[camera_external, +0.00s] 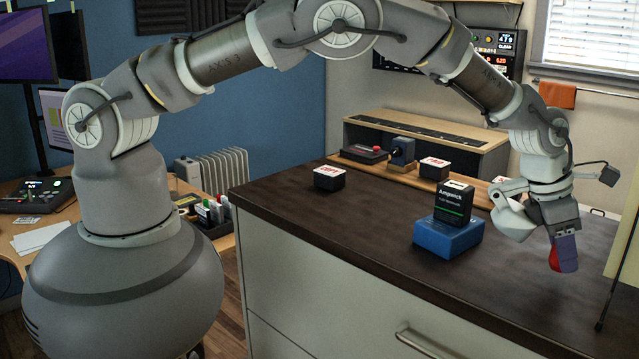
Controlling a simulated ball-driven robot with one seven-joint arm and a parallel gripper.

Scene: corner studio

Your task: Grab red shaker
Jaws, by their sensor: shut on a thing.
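My gripper (561,232) points down over the right part of the dark countertop. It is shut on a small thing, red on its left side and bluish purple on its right. The red part (554,258) fits the red shaker, but its full shape is hidden by my gripper. The held thing hangs below my gripper; I cannot tell whether it touches the countertop.
On the dark countertop (340,225), a black box (453,203) stands on a blue block (449,238) left of my gripper. A black block with a red-and-white top (329,180) sits farther left. Several small items line a wooden board (385,168) behind. The front left is clear.

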